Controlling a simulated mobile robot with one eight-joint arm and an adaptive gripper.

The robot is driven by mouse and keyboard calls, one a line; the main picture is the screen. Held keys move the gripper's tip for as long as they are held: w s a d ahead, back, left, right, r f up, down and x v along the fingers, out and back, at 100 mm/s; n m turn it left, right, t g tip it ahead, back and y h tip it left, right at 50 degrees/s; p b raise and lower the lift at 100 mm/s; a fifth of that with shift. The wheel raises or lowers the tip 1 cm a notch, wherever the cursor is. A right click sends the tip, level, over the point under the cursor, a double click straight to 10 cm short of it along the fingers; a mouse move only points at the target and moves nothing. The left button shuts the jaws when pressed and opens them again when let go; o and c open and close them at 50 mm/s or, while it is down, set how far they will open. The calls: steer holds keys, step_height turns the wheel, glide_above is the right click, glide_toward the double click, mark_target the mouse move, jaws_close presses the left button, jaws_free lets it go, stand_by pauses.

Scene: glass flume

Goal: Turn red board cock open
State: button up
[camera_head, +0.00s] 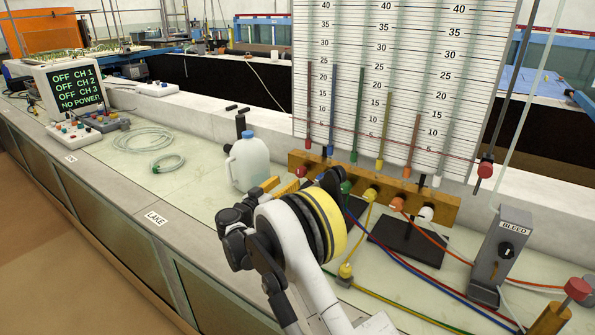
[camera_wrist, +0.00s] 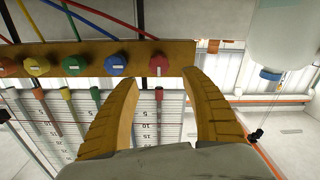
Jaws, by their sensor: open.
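The red board cock (camera_wrist: 159,65) is the end knob of a row on the wooden manifold (camera_wrist: 200,62), seen in the wrist view. A pale mark shows on its face. My gripper (camera_wrist: 161,77) is open, with its yellow fingers spread to either side of the red cock. It holds nothing, and contact with the knob cannot be told.
Blue (camera_wrist: 112,64) and green (camera_wrist: 75,65) cocks sit beside the red one. A translucent jug (camera_head: 248,162) stands left of my gripper. Colored hoses run from the manifold. A grey bleed box (camera_head: 500,250) stands at right. The bench is clearer near the coiled hose (camera_head: 145,140).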

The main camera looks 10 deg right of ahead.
mark_target(298, 173)
steer(key=b+x, duration=0.3)
steer(key=x, duration=0.6)
steer(key=shift+w+d, duration=0.15)
steer(key=shift+d, duration=0.05)
steer(key=c, duration=1.2)
